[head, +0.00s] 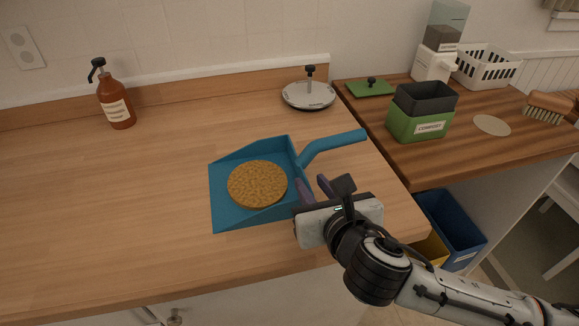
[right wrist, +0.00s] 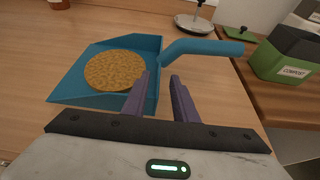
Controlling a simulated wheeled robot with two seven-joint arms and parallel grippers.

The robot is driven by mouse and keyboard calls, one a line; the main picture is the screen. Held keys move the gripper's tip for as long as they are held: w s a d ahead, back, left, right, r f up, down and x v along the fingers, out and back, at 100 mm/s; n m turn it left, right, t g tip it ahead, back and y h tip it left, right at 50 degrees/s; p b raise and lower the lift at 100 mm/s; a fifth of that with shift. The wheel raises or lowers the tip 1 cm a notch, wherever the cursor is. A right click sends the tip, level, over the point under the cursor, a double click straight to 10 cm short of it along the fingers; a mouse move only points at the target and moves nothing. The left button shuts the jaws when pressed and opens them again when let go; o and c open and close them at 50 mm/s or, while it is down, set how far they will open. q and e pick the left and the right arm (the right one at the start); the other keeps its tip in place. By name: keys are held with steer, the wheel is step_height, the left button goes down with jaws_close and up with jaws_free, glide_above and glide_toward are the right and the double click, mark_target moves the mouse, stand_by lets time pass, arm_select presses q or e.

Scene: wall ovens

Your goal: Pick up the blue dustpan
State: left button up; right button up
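The blue dustpan (head: 228,214) lies on the wooden counter, its handle (head: 335,146) pointing to the upper right. A round brown grainy disc (head: 257,184) lies in its pan. The dustpan also shows in the right wrist view (right wrist: 75,92), with its handle (right wrist: 203,47) beyond the fingers. My right gripper (head: 313,186) is open and empty, at the pan's right edge and on the near side of the handle. Its two purple fingers (right wrist: 163,84) are apart, with bare counter between them. Whether a finger touches the pan cannot be told. My left gripper is out of view.
An amber pump bottle (head: 116,104) stands at the back left. A round metal lid (head: 308,95) lies behind the handle. On the right counter stand a green compost bin (head: 418,123), a white basket (head: 486,68) and a brush (head: 547,106). The counter left of the dustpan is clear.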

mark_target(304, 173)
steer(key=x, duration=0.4)
steer(key=shift+w+a+r, duration=0.1)
steer(key=shift+r, duration=0.1)
jaws_close()
stand_by(1.2)
